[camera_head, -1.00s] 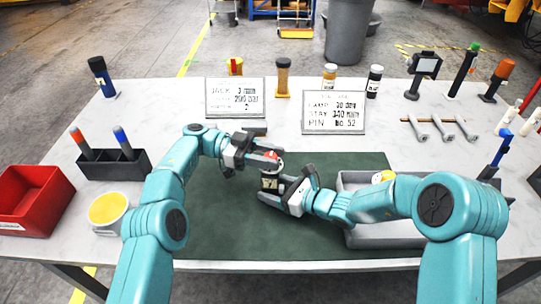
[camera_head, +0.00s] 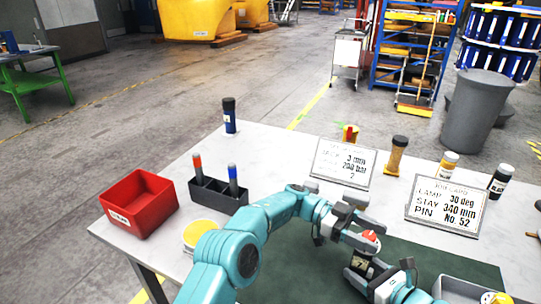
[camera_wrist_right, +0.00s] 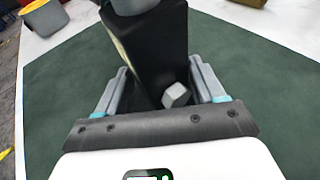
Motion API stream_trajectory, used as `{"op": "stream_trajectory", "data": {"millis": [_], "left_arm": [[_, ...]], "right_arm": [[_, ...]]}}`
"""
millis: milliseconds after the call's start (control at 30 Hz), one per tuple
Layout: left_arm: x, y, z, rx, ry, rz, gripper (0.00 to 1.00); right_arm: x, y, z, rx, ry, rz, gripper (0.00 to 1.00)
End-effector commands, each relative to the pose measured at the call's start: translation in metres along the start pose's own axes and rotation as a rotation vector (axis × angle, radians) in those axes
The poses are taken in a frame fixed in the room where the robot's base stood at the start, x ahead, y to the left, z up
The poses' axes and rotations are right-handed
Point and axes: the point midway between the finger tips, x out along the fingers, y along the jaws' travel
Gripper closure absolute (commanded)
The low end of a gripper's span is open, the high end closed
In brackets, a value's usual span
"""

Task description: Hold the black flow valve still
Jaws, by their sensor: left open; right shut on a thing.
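The black flow valve (camera_head: 360,262) stands on the green mat (camera_head: 290,272), with a pale label on its side and a red knob (camera_head: 370,236) at its top. My right gripper (camera_wrist_right: 160,78) is shut on the valve's black body, one finger on each side, low near the mat. In the right wrist view the valve's black body (camera_wrist_right: 150,50) fills the space between the fingers.
Two sign plates, one left (camera_head: 345,163) and one right (camera_head: 447,207), stand behind the mat. A red bin (camera_head: 139,203), a black holder with pens (camera_head: 218,195) and a yellow-topped cup (camera_head: 199,233) stand left. A grey tray (camera_head: 462,290) is at lower right.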

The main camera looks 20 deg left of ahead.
Motion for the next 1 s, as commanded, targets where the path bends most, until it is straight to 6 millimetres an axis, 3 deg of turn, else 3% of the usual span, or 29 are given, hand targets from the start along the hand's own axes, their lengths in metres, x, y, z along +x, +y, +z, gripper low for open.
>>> {"op": "stream_trajectory", "data": {"millis": [367,833,1000], "left_arm": [[0.000,0.003,-0.001,0.000,-0.002,-0.226,0.42],[0.001,0.004,0.001,-0.003,-0.009,-0.669,0.42],[-0.031,0.025,0.001,0.001,-0.010,-0.686,0.42]], "right_arm": [[0.000,0.001,-0.001,0.001,0.003,0.002,0.86],[0.000,0.001,-0.001,0.000,0.003,0.001,0.86],[0.000,0.001,-0.001,0.000,0.003,0.001,0.86]]}}
